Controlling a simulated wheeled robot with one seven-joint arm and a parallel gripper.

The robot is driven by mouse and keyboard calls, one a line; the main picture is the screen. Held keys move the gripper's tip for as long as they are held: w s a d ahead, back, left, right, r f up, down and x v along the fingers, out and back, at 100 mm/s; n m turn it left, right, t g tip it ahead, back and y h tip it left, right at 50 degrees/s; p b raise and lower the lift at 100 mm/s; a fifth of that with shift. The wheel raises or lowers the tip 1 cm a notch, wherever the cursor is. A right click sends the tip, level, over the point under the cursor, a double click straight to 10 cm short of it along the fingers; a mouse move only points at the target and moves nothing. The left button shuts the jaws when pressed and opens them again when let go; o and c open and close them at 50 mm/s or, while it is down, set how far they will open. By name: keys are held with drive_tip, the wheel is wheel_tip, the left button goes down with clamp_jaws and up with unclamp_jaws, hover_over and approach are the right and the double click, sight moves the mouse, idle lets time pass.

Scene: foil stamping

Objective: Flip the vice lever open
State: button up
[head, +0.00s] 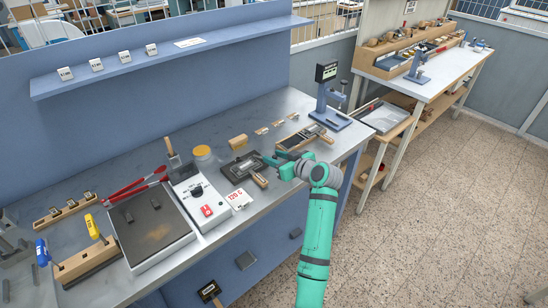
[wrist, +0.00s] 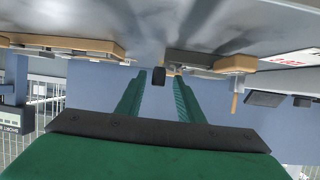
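A dark low vice-like fixture (head: 240,165) with a pale piece in its middle lies on the metal bench, and a wooden handle (head: 261,181) sticks out at its front right. I cannot make out the lever clearly in the head view. My teal gripper (head: 267,160) is at the fixture's right side, low over the bench. In the wrist view my two green fingers (wrist: 158,95) are parted. A small dark knob (wrist: 159,75), perhaps the lever's end, shows between their tips. I cannot tell whether they touch it.
A hot plate (head: 150,228) and a white control box (head: 203,203) stand left of the fixture. A wooden tray (head: 301,138) lies close behind my gripper, and a blue stand (head: 330,100) is at the bench's right end. A red-lettered card (head: 239,199) lies in front.

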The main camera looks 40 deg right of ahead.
drive_tip(key=shift+w+d+f, duration=0.15)
drive_tip(key=shift+w+d, duration=0.05)
drive_tip(key=shift+w, duration=0.2)
clamp_jaws()
drive_tip(key=shift+s+a+f+m+h, duration=0.1)
drive_tip(key=shift+a+m+h, duration=0.5)
drive_tip(key=shift+m+h, duration=0.3)
drive_tip(key=shift+s+a+m+g+h, duration=0.1)
drive_tip(key=shift+a+m+g+h, duration=0.25)
drive_tip(key=shift+m+h, duration=0.45)
drive_tip(key=shift+s+a+m+g+h, duration=0.1)
drive_tip(key=shift+a+m+g+h, duration=0.2)
drive_tip(key=shift+m+h, duration=0.5)
drive_tip(key=shift+w+a, duration=0.1)
drive_tip(key=shift+a, duration=0.05)
unclamp_jaws()
